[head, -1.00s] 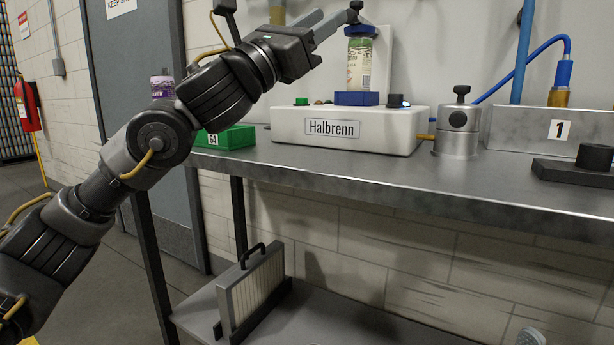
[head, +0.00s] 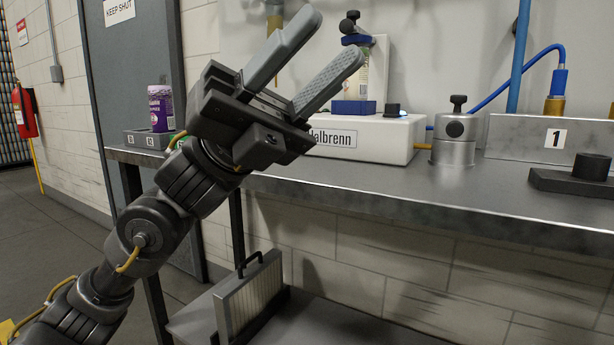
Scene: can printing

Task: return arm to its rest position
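My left arm (head: 140,235) comes in from the lower left. My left gripper (head: 335,36) is at the upper middle, pointing up and right, in front of the printing machine. Its two grey fingers are apart, with only the background between them. The machine has a white base (head: 385,137) with a partly hidden name label, and a blue block (head: 354,107) on it. My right gripper is not in view.
The grey metal bench (head: 400,187) carries a purple can (head: 160,108) by a dark tray (head: 147,139) at left, a metal cylinder (head: 455,143) and a plate marked 1 (head: 520,138) at right. A ribbed panel (head: 250,295) stands on the lower shelf. A fire extinguisher (head: 24,110) hangs far left.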

